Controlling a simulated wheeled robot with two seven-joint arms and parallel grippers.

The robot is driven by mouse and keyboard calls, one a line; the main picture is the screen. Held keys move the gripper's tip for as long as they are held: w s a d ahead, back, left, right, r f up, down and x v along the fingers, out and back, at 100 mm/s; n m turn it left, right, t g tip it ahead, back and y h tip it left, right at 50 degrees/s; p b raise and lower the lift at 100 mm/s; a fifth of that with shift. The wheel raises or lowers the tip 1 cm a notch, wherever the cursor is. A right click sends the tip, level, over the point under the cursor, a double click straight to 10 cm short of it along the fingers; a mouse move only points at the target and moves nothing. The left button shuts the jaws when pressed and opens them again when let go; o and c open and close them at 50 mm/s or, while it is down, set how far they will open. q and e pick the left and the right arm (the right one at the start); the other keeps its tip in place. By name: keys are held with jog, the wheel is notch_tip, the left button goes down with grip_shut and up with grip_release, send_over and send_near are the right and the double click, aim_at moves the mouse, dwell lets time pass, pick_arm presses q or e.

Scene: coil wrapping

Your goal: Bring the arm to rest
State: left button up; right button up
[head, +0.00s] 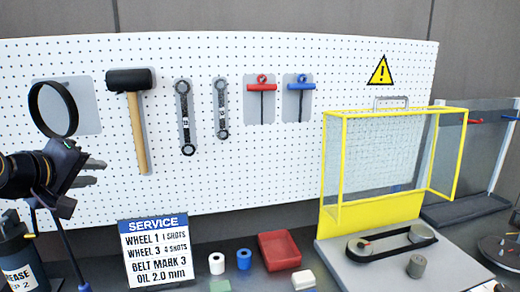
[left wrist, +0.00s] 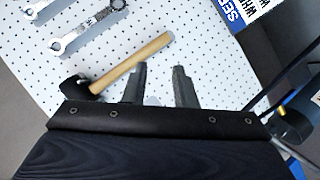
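My left gripper (head: 97,172) is at the left edge of the head view, in front of the white pegboard. Its two grey fingers point right and are apart, with nothing seen between them. In the left wrist view the fingers (left wrist: 160,84) also stand apart, with a clear gap. The black-headed mallet (head: 137,100) hangs on the board to the right of the gripper. It shows beyond the fingers in the left wrist view (left wrist: 130,65), with no contact that I can make out. My right gripper is in neither view.
A black ring (head: 53,108) is just above my left gripper. A grease canister (head: 18,265) stands below it. The service sign (head: 155,250), white roll (head: 217,263), blue roll (head: 244,259) and red tray (head: 279,250) are on the bench. A yellow-framed guard (head: 380,210) stands right by the belt unit (head: 392,243).

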pick_arm(q)
jog(key=s+d+f+m+g+h, duration=0.1)
jog(key=s+d+f+m+g, duration=0.1)
jog(key=s+d+f, duration=0.3)
jog(key=s+d+f+m+g+h, duration=0.1)
jog(key=s+d+f+m+g, duration=0.2)
jog(key=s+f, duration=0.7)
jog(key=s+d+f+m+g, duration=0.2)
jog(key=s+d+f+m, duration=0.2)
jog(key=f, duration=1)
jog(key=s+d, duration=0.2)
jog(key=s, duration=0.1)
jog(key=shift+s+d+g+h, duration=0.2)
jog(key=shift+d+g+h, duration=0.1)
jog(key=shift+d+h, duration=0.1)
